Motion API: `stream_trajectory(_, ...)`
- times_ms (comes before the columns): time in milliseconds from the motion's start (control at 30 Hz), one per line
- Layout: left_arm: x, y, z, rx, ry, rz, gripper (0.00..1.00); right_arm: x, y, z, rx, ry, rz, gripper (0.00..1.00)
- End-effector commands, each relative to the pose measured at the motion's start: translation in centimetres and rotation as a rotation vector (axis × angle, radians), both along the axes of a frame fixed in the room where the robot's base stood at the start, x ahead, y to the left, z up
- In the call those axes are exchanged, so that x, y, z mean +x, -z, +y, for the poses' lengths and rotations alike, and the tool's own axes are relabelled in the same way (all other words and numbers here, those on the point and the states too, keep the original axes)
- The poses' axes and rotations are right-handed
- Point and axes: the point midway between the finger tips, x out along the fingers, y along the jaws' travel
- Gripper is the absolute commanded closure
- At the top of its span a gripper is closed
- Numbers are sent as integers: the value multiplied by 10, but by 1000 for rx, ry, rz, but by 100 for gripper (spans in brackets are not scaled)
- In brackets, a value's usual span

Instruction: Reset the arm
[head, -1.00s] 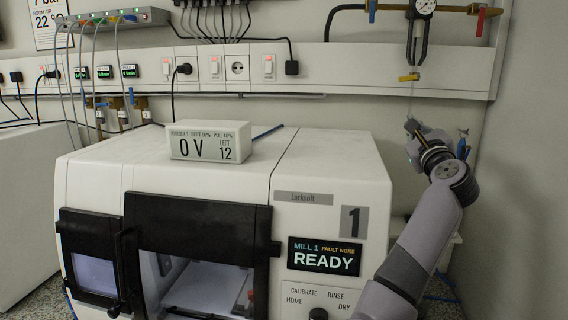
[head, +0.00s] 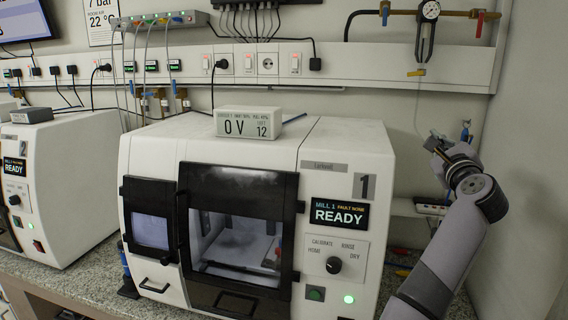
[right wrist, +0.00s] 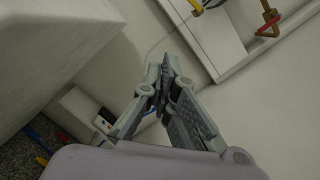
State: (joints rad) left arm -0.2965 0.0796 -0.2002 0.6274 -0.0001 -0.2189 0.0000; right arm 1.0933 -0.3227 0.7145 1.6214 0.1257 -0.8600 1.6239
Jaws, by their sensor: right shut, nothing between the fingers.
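My right arm comes up from the lower right in the head view, and my right gripper (head: 436,140) is at its far end, beside the right side of mill 1 and in front of the wall. In the right wrist view the right gripper (right wrist: 163,88) has its fingers together with nothing between them. Mill 1 (head: 345,165) is a white machine with a dark-framed door and a screen reading READY. My left gripper does not show in any view.
A small white meter (head: 248,123) reading 0 V stands on mill 1. A second mill (head: 65,165) stands at the left. The counter (head: 90,280) has bare room in front of the second mill.

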Motion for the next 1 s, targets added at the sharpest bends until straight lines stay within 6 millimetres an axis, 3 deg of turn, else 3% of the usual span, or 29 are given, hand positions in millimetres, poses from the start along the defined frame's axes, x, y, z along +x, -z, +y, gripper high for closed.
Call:
stream_trajectory(167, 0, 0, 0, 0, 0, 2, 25, -9, 42, -3, -152, 20, 93, 100)
stream_trajectory(367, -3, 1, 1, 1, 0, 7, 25, -27, 107, -3, -406, 23, 244, 100)
stream_trajectory(467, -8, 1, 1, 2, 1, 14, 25, -44, 151, 1, -583, 3, 347, 100)
stream_trajectory(567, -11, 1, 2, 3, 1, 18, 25, -71, 207, 9, -820, -48, 478, 100)
stream_trajectory(667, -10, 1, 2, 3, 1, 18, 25, -108, 267, 24, -1092, -147, 609, 100)
stream_trajectory(800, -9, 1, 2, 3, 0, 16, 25, -173, 346, 50, -1457, -355, 753, 100)
stream_trajectory(1000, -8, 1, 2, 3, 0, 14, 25, -284, 432, 92, -1896, -757, 826, 100)
